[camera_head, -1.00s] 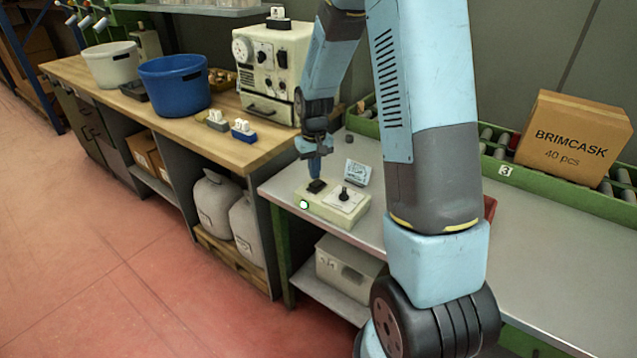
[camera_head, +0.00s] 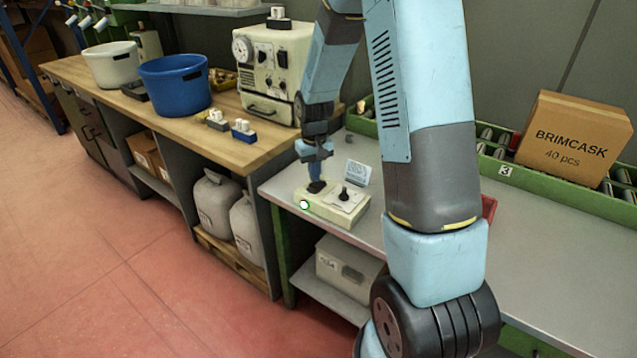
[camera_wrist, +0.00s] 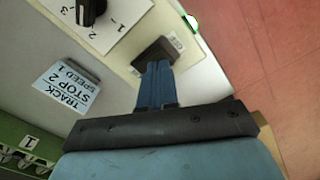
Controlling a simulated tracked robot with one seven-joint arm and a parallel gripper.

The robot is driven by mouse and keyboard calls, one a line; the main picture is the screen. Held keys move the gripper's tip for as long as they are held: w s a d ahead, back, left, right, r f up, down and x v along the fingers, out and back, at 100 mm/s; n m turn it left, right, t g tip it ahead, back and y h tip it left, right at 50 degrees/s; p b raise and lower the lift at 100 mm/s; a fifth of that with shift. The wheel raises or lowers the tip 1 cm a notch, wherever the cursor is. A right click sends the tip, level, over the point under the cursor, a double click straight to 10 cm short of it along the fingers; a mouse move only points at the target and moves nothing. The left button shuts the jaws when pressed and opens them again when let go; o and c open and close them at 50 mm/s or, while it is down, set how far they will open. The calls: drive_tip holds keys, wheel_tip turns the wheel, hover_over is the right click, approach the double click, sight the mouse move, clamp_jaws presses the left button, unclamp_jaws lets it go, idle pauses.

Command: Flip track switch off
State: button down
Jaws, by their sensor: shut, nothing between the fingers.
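A cream control box (camera_head: 352,219) sits on the grey bench. It carries a black rocker switch (camera_head: 317,188), a black rotary knob (camera_head: 343,194) on a white plate and a round white-green lamp (camera_head: 304,205). My gripper (camera_head: 315,181) is shut and empty, pointing down at the rocker. In the wrist view the blue fingertips (camera_wrist: 157,66) are at the near edge of the rocker (camera_wrist: 152,50) and cover part of it. They look in contact with it, but I cannot be sure. The label beside the rocker is partly hidden.
A small sign (camera_head: 358,173) reading "TRACK STOP 2 SPEED 1" stands behind the box. A green roller track (camera_head: 500,168) with a BRIMCASK carton (camera_head: 573,143) runs along the back. A blue tub (camera_head: 175,87) and a cream machine (camera_head: 274,70) stand on the wooden counter at left.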

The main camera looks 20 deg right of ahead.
drive_tip(key=shift+f, duration=0.7)
idle(0.6)
drive_tip(key=shift+r, duration=3.5)
